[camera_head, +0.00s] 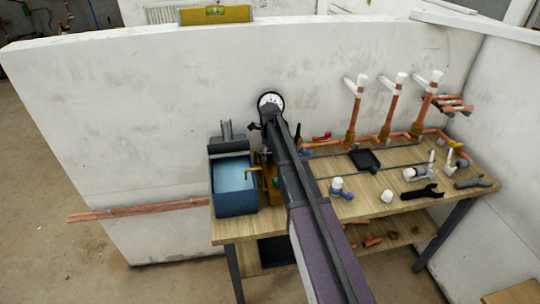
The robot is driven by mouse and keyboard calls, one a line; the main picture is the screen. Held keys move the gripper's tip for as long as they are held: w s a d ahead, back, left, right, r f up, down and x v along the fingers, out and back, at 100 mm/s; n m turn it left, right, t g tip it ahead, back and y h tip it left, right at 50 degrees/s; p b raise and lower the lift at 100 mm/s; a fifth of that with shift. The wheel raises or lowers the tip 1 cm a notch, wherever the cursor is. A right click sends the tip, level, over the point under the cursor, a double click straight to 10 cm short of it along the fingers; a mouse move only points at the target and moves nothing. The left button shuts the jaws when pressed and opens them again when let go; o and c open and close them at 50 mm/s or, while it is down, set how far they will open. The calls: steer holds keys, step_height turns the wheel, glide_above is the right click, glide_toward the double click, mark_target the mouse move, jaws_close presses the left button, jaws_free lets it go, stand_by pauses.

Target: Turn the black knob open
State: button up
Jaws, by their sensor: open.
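My arm reaches from the bottom edge up to the workbench (385,190). My gripper (256,126) is at its far end, small and dark, just below a round white gauge (270,101) by the wall. It is open, and I see nothing held in it. I cannot make out the black knob for sure. A small dark upright shape (297,131) stands just right of the arm, but I cannot tell whether it is the knob. The arm hides part of the pipework behind it.
A blue water tank (234,187) stands left of the arm. A red-handled valve (321,136) and copper risers with white caps (398,78) are at the right back. A black tray (364,160), a black wrench (422,192) and fittings lie on the bench.

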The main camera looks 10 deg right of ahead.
steer(key=c, duration=1.2)
steer(key=shift+o, duration=0.2)
steer(key=shift+n, duration=0.5)
steer(key=n, duration=0.3)
steer(key=shift+n, duration=0.3)
steer(key=n, duration=0.4)
steer(key=shift+s, duration=0.1)
steer(key=n, duration=0.9)
steer(key=shift+d, duration=0.1)
steer(key=shift+n, duration=0.3)
